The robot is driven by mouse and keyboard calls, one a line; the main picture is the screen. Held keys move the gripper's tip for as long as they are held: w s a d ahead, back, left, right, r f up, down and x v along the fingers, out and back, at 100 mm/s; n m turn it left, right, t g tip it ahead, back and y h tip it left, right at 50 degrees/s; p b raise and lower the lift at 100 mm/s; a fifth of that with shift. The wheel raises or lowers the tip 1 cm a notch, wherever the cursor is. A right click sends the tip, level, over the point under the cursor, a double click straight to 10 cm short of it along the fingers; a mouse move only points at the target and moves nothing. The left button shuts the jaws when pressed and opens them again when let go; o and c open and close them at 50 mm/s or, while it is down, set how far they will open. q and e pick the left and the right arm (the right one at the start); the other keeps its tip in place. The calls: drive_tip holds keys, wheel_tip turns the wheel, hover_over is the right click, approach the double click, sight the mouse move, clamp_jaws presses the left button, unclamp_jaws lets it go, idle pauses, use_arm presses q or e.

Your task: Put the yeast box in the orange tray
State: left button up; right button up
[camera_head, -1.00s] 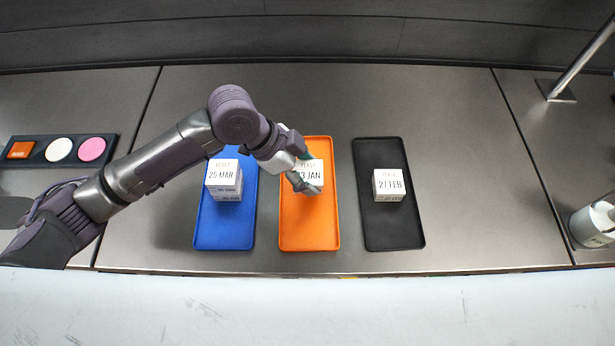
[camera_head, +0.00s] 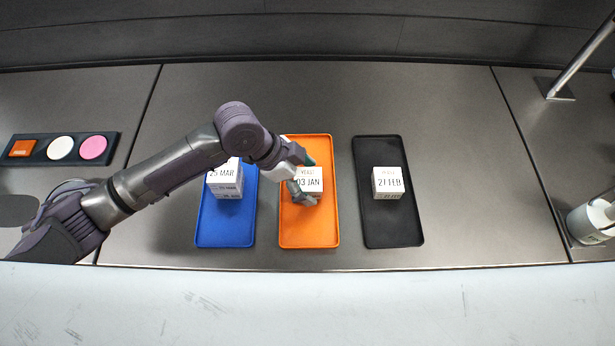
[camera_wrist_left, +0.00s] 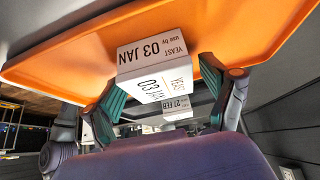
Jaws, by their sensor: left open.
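A white yeast box marked 03 JAN (camera_head: 309,183) stands in the orange tray (camera_head: 308,232), in its middle. In the left wrist view the same box (camera_wrist_left: 155,55) is against the orange tray (camera_wrist_left: 60,60). My left gripper (camera_head: 307,180) is open with its fingers around the box, one on the far side and one on the near side. In the left wrist view the fingers of my left gripper (camera_wrist_left: 165,95) are spread wide, with gaps beside the box. My right gripper is not in view.
A blue tray (camera_head: 225,235) holds a yeast box marked 25 MAR (camera_head: 226,180). A black tray (camera_head: 394,232) holds a box marked 21 FEB (camera_head: 388,182). A dark panel (camera_head: 40,150) with coloured discs lies at left. A white container (camera_head: 592,223) stands at right.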

use_arm(q)
drive_tip(key=shift+r, duration=0.1)
drive_tip(key=b+v, duration=0.1)
drive_tip(key=v, duration=1.1)
drive_tip(key=shift+r, duration=0.1)
